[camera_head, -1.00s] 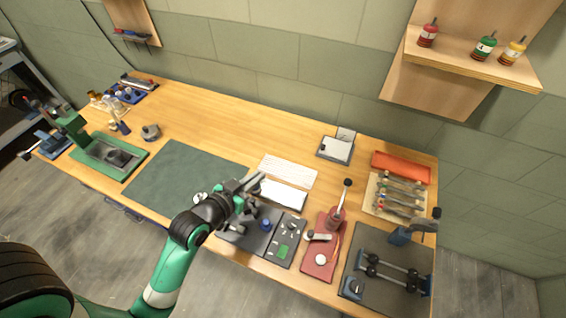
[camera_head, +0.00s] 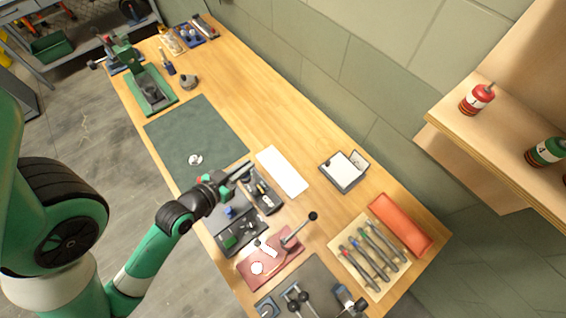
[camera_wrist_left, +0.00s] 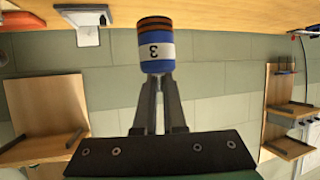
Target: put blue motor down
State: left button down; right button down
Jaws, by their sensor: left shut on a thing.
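The blue motor (camera_wrist_left: 157,45) shows in the left wrist view, with a white band marked 3 and an orange-brown end. My left gripper (camera_wrist_left: 158,82) is shut on it, with both fingertips at its lower end in that view. In the head view my left gripper (camera_head: 240,173) is over the front middle of the bench, close to a dark tray (camera_head: 268,203). I cannot make out the held motor there. A red motor (camera_head: 477,99) and a green motor (camera_head: 547,151) stand on the wooden shelf (camera_head: 462,120) at the right. My right gripper is in neither view.
A white sheet or keyboard (camera_head: 282,172) lies beside my left gripper. The green mat (camera_head: 195,140) is mostly bare. A red plate with a lever (camera_head: 271,262), a tool board (camera_head: 372,292) and an orange tray (camera_head: 401,224) fill the right end.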

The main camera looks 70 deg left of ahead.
pick_arm(q)
jog(key=w+a+f+b, duration=0.1)
jog(key=w+f, duration=0.2)
jog(key=w, duration=0.1)
jog(key=w+a+f+b, duration=0.1)
jog(key=w+a+f, duration=0.1)
jog(key=w+f, duration=0.1)
jog(key=w+a+f+b, duration=0.1)
jog(key=w+f, duration=0.2)
jog(key=w, duration=0.3)
jog(key=shift+a+f, duration=0.2)
jog(key=shift+f, duration=0.2)
jog(key=shift+f+b, duration=0.8)
jog(key=shift+f, duration=0.7)
jog(key=shift+w+f, duration=0.1)
jog(key=c, duration=1.5)
grip_release()
jog(key=shift+f, duration=0.1)
jog(key=o, duration=0.5)
